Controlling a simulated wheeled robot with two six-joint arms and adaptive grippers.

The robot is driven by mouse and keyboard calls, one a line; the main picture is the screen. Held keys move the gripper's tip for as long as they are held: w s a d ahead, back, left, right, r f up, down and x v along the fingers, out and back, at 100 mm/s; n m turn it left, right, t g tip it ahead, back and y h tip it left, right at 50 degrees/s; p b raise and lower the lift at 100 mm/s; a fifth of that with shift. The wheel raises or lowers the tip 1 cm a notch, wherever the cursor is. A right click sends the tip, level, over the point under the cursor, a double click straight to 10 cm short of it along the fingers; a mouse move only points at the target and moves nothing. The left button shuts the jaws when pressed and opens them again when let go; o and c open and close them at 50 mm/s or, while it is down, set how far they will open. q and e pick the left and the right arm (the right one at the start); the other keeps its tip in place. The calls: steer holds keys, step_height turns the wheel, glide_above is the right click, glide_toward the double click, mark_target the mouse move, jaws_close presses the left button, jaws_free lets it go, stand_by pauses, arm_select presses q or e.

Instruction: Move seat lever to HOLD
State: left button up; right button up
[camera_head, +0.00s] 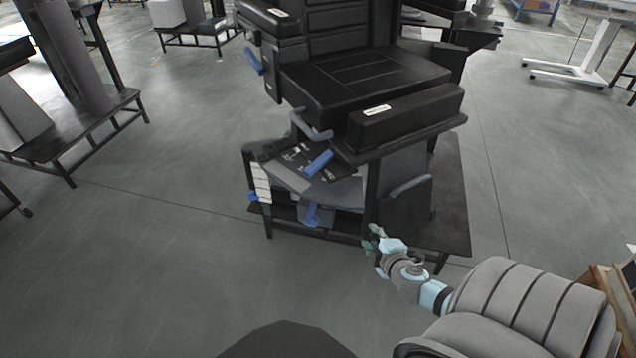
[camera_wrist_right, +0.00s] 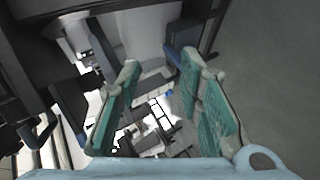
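A black seat (camera_head: 365,80) on a dark stand is at the centre of the head view. Several blue handles show on it: one on a slanted panel (camera_head: 318,163), one low under the panel (camera_head: 312,215), and one on the backrest's left side (camera_head: 254,60). I cannot tell which is the seat lever, and no HOLD mark is readable. My right gripper (camera_head: 373,238) is by the stand's near right side, lower than the seat and right of the panel handle. In the right wrist view its teal fingers (camera_wrist_right: 160,62) are spread with nothing held between them. My left gripper is out of view.
The stand's dark base (camera_head: 455,205) and its posts are close to my right gripper. Dark tables (camera_head: 70,140) stand at the left. The floor (camera_head: 150,250) is clear at the front left.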

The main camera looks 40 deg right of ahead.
steer(key=w+a+r+n+t+b, duration=0.3)
steer(key=w+r, duration=0.1)
steer(key=w, duration=0.1)
steer(key=n+t+y+b, duration=0.2)
steer(key=n+t, duration=0.1)
steer(key=t, duration=0.1)
glide_toward(313, 173)
steer(key=w, duration=0.3)
steer(key=w+d, duration=0.1)
steer(key=w, duration=0.3)
steer(key=w+d, duration=0.1)
steer(key=w, duration=0.3)
steer(key=shift+w+d+r+b, duration=0.1)
steer(key=shift+b, duration=0.3)
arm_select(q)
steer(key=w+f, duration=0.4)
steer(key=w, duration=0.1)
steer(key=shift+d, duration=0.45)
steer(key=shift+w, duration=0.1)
arm_select(e)
jaws_close()
